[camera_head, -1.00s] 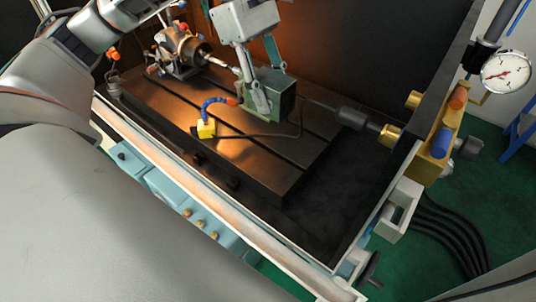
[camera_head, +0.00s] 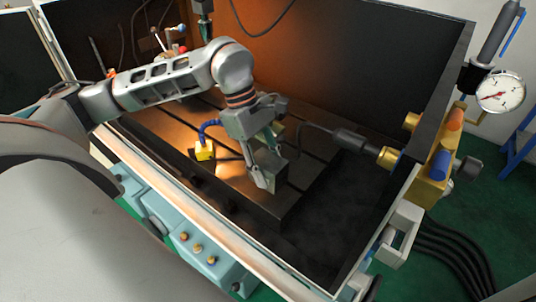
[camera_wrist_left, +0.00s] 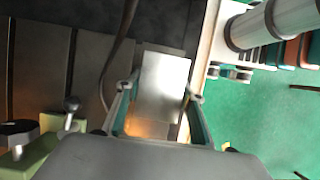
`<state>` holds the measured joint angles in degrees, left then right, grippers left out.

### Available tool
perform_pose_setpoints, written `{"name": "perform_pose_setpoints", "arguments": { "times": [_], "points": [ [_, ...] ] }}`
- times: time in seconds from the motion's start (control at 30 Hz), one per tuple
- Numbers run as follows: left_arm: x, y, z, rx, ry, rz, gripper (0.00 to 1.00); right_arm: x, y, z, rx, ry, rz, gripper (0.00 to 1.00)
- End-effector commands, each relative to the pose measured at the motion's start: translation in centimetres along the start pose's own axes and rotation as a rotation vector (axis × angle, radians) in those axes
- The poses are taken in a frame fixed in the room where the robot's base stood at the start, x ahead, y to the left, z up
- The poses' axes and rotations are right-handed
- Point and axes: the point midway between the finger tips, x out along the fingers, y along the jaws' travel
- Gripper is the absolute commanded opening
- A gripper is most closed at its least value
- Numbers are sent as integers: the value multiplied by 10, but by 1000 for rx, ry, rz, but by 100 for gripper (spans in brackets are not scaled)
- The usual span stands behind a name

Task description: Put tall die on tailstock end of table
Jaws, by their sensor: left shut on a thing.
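The tall die (camera_head: 289,154) is a grey block with a pale metallic top face in the left wrist view (camera_wrist_left: 163,85). My left gripper (camera_head: 270,163) is shut on it, with one finger on each side. In the head view the die is over the right end of the dark slotted table (camera_head: 232,190), the end away from the chuck. Whether its underside touches the table is hidden. The chuck itself is mostly covered by my left arm. My right gripper is not in view.
A dark cable runs past the gripper to a cylindrical fitting (camera_head: 349,139) at the right. The enclosure's front rail (camera_head: 215,238) borders the near side. A dial gauge (camera_head: 500,92) is outside at right.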

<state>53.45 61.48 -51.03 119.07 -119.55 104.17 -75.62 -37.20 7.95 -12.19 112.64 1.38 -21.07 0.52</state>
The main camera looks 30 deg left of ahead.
Motion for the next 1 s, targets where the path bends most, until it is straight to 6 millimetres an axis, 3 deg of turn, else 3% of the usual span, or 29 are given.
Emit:
{"name": "perform_pose_setpoints", "arguments": {
  "times": [0.17,0.5,0.9,0.93,1.0],
  "points": [
    [5,1,-2,2,-1,3,0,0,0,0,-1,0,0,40],
    [37,0,-15,2,-2,2,0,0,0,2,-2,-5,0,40],
    [40,1,-16,2,-1,3,0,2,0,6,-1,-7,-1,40],
    [42,0,-17,0,1,0,43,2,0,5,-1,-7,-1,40],
    [41,0,-17,0,1,0,54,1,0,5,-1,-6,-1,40]
  ]
}}
